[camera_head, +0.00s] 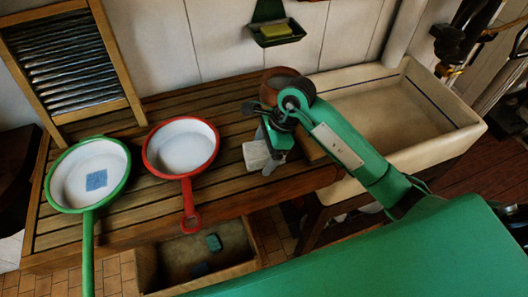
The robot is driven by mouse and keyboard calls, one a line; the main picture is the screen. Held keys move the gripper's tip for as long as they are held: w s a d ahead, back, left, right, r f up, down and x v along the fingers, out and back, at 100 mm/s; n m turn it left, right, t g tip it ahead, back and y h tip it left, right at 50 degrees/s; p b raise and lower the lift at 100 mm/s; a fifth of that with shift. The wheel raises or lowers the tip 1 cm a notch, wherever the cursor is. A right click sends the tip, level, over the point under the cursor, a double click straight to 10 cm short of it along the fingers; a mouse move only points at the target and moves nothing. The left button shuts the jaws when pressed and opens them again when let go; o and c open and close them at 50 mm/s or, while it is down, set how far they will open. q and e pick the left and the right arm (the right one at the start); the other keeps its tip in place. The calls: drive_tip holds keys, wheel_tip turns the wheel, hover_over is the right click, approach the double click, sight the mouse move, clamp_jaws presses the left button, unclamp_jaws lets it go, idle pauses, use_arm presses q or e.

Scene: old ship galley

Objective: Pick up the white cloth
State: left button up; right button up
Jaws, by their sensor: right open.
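The white cloth (256,155) looks like a small pale square on the slatted wooden counter (225,187), right of the red-rimmed pan. My right gripper (270,158) is directly beside it, pointing down, with its fingers at the cloth's right edge. The gripper is open. Its fingers and body hide part of the cloth's right side, and I cannot tell whether they touch it. My left gripper is not in view.
A red-handled pan (182,148) and a green-handled pan (68,178) holding a blue cloth (96,180) stand left. A washboard (62,62) leans behind. A brown bowl (277,80) and a sink (440,107) are near my right arm. A crate (149,268) sits below.

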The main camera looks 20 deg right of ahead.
sight(264, 149)
drive_tip(key=shift+f, duration=0.15)
drive_tip(key=c, duration=1.1)
drive_tip(key=shift+r, duration=0.3)
drive_tip(key=shift+w+r, duration=0.1)
drive_tip(key=shift+r, duration=0.25)
wheel_tip(264, 149, up, 19)
drive_tip(key=b, duration=0.5)
